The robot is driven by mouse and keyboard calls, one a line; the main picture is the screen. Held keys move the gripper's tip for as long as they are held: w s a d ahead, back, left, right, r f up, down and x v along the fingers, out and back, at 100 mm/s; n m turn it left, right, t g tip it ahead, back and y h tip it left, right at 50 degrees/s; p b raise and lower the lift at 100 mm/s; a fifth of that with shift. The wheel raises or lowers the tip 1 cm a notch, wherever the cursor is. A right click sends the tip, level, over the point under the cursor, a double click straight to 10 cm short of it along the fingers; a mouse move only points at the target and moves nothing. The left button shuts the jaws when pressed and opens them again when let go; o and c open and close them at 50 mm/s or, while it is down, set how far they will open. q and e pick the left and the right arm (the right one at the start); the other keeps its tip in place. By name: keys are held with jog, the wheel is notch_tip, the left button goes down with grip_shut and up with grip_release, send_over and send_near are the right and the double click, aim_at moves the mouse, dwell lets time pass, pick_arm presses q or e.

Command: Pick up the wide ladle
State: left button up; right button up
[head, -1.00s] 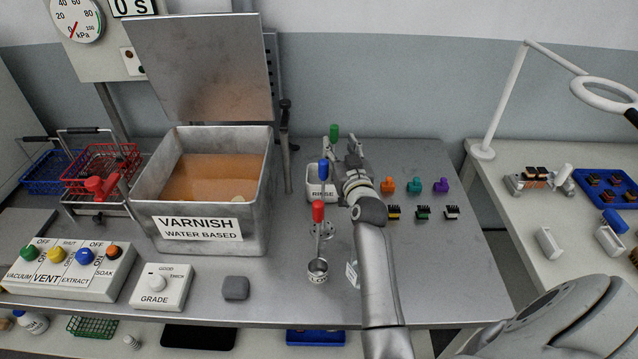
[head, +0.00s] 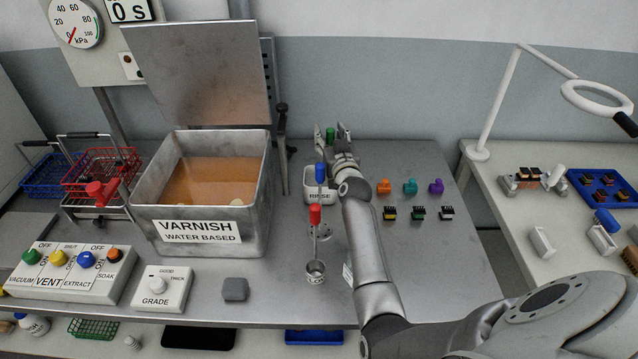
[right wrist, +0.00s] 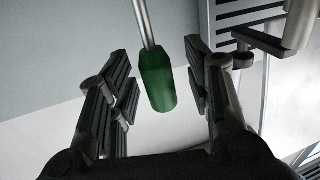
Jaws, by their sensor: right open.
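Three upright handles stand in a row on the steel bench: a red-handled ladle (head: 315,215) in front, a blue-handled one (head: 320,173) behind it, and a green-handled one (head: 331,136) at the back. My right gripper (head: 330,133) is open at the green handle. In the right wrist view the green grip (right wrist: 158,80) on its metal rod lies between the open fingers (right wrist: 160,88), with gaps on both sides. My left gripper is out of view.
The white RINSE container (head: 318,197) stands beside my right forearm. The large varnish tank (head: 258,222) with raised lid is to the left. Coloured clips and small connectors (head: 418,213) lie to the right, with bare bench around them.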

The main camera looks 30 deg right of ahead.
jog(key=shift+c, duration=0.4)
grip_shut()
